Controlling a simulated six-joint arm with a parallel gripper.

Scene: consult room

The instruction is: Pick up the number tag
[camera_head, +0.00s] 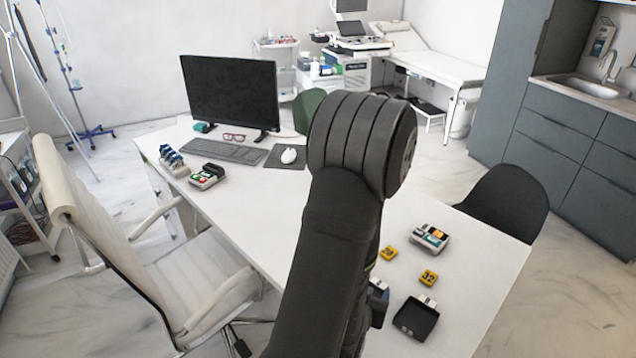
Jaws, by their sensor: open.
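The nearer tag (428,277) shows dark digits that look like 32. The other tag (389,252) lies farther back and to the left, close to my arm's edge; its digits are too small to read surely. My dark arm rises through the middle of the picture and hides part of the desk. My gripper does not show clearly; the arm seems to hide it.
A black tray (415,320) stands in front of the tags, and a grey-white box with coloured pieces (430,237) behind them. A partly hidden dark item (379,308) borders my arm. Monitor (231,92), keyboard (228,150) and mouse (288,156) stand far left.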

